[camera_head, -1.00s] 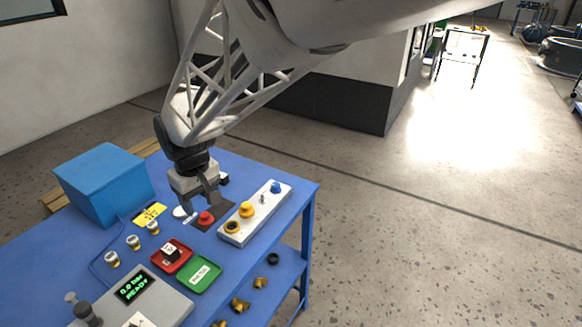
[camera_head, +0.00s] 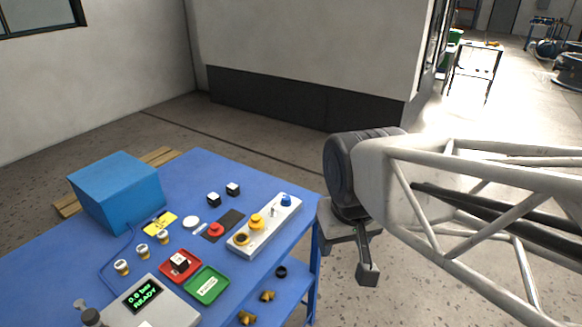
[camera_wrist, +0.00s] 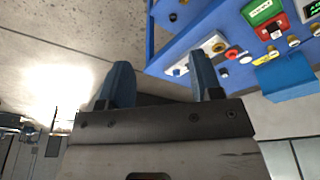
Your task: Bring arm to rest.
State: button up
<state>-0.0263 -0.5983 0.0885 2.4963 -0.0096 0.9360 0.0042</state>
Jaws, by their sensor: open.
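My gripper (camera_head: 366,262) hangs off the right edge of the blue table (camera_head: 262,174) in the head view, over the floor. In the wrist view my gripper (camera_wrist: 160,85) shows two fingers spread apart with nothing between them. My arm reaches in from the right side of the head view.
On the table are a white valve strip (camera_head: 262,228), a red button (camera_head: 216,230), a red tray (camera_head: 180,266), a green tray (camera_head: 207,285), a blue box (camera_head: 116,190), a display unit (camera_head: 150,300) and two small cubes (camera_head: 223,193). Floor right of the table is clear.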

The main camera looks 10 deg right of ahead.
jog(key=shift+s+d+f+m, duration=0.15)
jog(key=shift+s+d, duration=0.15)
jog(key=shift+s, duration=0.25)
jog(key=shift+s+d+m, duration=0.15)
jog(key=shift+s+d, duration=0.1)
jog(key=shift+s, duration=0.25)
